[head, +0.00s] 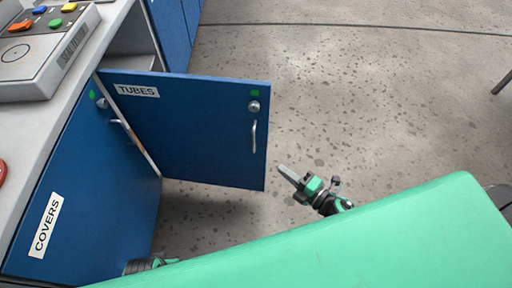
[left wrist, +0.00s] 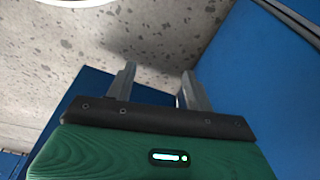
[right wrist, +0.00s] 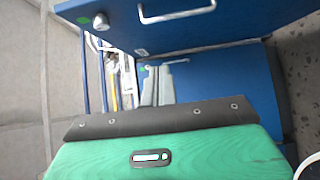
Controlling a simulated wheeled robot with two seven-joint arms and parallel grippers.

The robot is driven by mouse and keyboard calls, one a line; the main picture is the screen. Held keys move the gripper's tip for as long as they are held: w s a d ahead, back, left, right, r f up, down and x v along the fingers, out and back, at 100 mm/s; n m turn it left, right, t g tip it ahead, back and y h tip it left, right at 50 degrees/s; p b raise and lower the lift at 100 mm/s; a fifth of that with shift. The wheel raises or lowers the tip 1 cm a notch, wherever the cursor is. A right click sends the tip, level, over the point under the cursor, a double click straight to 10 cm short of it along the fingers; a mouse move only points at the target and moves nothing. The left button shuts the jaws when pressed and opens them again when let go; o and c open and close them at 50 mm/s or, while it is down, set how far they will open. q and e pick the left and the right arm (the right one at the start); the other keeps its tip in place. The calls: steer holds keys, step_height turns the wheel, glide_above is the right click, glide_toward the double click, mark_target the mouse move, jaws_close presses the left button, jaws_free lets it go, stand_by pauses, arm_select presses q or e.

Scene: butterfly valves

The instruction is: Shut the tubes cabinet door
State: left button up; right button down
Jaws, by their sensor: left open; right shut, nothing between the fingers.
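The blue tubes cabinet door (head: 195,135) stands swung wide open, its labelled face with a knob and a bar handle (head: 254,137) turned to me. Its hinge edge is by the cabinet front at left. My right gripper (head: 282,169) is shut and empty, just right of the door's lower free corner, with a small gap visible. In the right wrist view the shut fingers (right wrist: 157,70) point below a blue door panel with a handle (right wrist: 180,12). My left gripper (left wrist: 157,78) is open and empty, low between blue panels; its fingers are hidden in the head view.
The covers door (head: 75,195) is shut, at left below the grey counter (head: 45,115). A button box (head: 45,50) stands on the counter. Blue cabinet fronts (head: 172,30) continue at the back. Speckled floor (head: 370,100) right of the door is clear.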

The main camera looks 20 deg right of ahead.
arm_select(q)
steer(key=shift+s+f+p, duration=0.15)
steer(key=shift+f+p, duration=0.15)
steer(key=shift+f, duration=0.2)
steer(key=shift+s+f+p, duration=0.15)
steer(key=shift+f+p, duration=0.15)
steer(key=shift+f, duration=0.2)
arm_select(e)
steer(key=w+d+x, duration=0.1)
steer(key=d+x, duration=0.1)
steer(key=x, duration=1.1)
steer(key=shift+w+d+r, duration=0.15)
steer(key=shift+d+r, duration=0.05)
